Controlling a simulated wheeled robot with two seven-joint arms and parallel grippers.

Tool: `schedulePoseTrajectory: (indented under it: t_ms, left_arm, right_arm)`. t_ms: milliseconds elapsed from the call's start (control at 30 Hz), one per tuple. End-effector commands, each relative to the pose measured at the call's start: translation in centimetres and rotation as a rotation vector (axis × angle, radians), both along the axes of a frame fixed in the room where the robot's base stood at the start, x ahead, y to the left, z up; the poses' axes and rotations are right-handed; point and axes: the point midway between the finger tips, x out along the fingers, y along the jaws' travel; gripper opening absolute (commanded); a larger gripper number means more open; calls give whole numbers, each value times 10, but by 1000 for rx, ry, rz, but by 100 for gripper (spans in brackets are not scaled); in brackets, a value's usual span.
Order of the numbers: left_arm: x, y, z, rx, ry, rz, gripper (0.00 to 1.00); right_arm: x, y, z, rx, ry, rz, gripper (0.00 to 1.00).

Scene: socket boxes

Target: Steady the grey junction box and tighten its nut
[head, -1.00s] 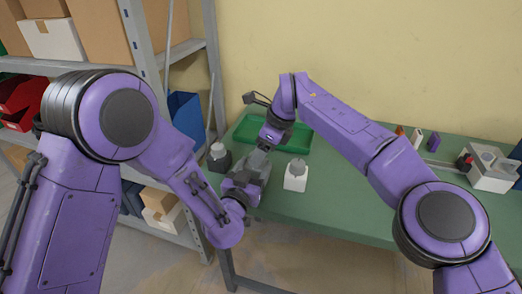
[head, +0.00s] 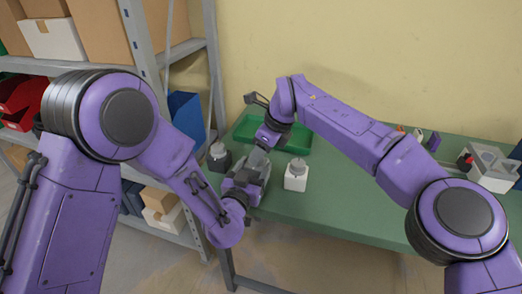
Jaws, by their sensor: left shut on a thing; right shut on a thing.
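The grey junction box (head: 258,161) is on the green table near its front left, partly covered by my grippers. My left gripper (head: 249,181) reaches it from the front and is shut on it. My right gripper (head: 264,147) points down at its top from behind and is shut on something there. The nut is hidden, so I take the held thing to be the nut but cannot see its seating.
A dark box with a pale round top (head: 218,158) stands close on the left. A white box with a grey top (head: 296,176) stands close on the right. A green tray (head: 299,144) lies behind. A grey fixture (head: 490,168) sits far right. Shelving (head: 212,75) is at left.

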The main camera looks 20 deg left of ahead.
Motion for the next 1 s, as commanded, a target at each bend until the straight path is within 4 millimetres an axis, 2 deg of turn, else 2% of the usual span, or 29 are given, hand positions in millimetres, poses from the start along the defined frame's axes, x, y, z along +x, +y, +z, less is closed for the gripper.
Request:
schedulePoseTrajectory:
  t_ms: [600, 1000]
  left_arm:
    - [0, 1, 0, 0, 1, 3, 29]
    - [0, 1, 0, 0, 1, 3, 29]
  right_arm:
    - [-7, 4, 1, 2, -7, -553, 10]
    - [-9, 6, 1, 3, -6, -806, 10]
